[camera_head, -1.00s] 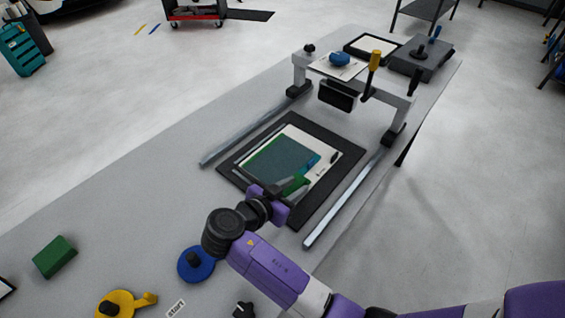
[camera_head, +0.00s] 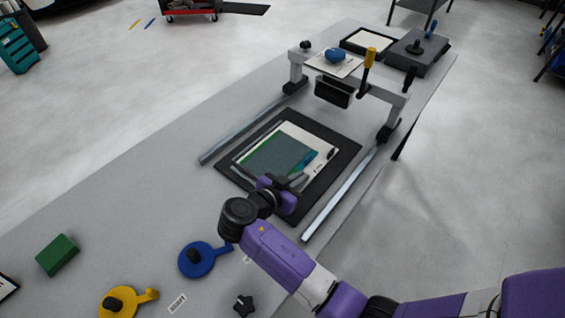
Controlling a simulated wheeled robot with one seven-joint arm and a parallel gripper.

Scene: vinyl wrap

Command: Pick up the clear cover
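A flat panel with a pale border (camera_head: 318,143) lies on a black mat (camera_head: 343,150) on the long grey table. A dark grey-green, see-through-looking area (camera_head: 275,155) covers much of the panel; this may be the clear cover, but its edges are hard to make out. My gripper (camera_head: 288,182) is over the near edge of the panel and mat, pointing toward the panel. It hides that near corner. Its fingers are small and dark here, and I cannot tell whether they are apart or touching anything.
Two metal rails (camera_head: 340,195) flank the mat. A grey gantry (camera_head: 350,78) with a yellow-handled lever (camera_head: 369,57) spans the table beyond it. A green block (camera_head: 57,255), blue piece (camera_head: 197,260), yellow piece (camera_head: 120,301) and black star knob (camera_head: 244,304) lie nearer.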

